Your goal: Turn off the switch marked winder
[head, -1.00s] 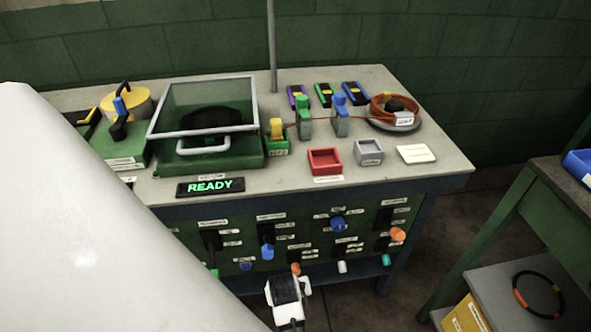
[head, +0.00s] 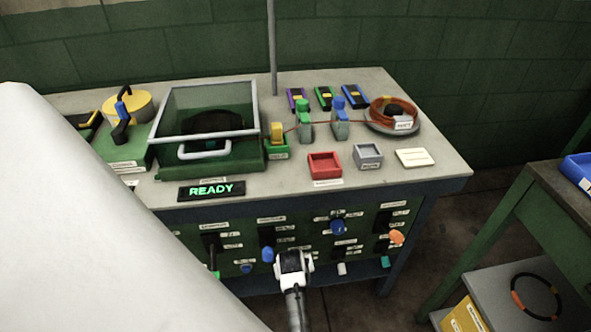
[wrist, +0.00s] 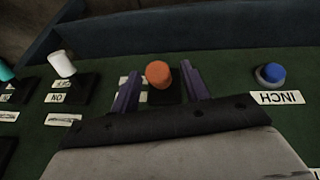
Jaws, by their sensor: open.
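The front panel (head: 223,262) of the bench carries several lever switches and buttons with small labels. I cannot read which label says winder. My gripper (head: 293,258) is at the lower row of this panel. In the wrist view my gripper (wrist: 160,82) is open, with one purple finger on each side of an orange-tipped switch (wrist: 159,75). The fingers look apart from it. Its label is mostly hidden behind the switch and fingers. In the head view my gripper covers this switch.
In the wrist view a blue button (wrist: 271,73) marked INCH is on the right, and a white-tipped switch (wrist: 62,64) is on the left. A blue-tipped lever (head: 267,254) is close to my gripper's left. A READY display (head: 211,189) is lit on the benchtop.

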